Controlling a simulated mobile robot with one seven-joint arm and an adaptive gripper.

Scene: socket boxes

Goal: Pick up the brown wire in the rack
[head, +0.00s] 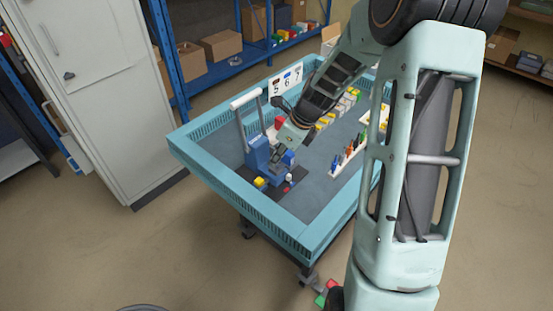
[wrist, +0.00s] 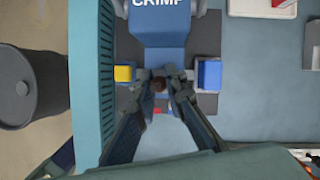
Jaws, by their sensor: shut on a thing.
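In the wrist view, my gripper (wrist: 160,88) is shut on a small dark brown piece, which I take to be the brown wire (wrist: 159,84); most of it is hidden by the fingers. The gripper is right at the front of the blue machine marked CRIMP (wrist: 160,28). In the head view, my gripper (head: 279,153) is beside this blue machine (head: 258,153), at the left part of the cart. The white rack (head: 337,170) with several coloured wires stands to the right, away from the gripper.
A yellow block (wrist: 124,74) and a blue block (wrist: 208,74) flank the fingers. The cart's teal wall (wrist: 88,80) is close on the left. A white lever (head: 245,98) rises above the machine. The grey cart surface (head: 318,195) in front of the rack is clear.

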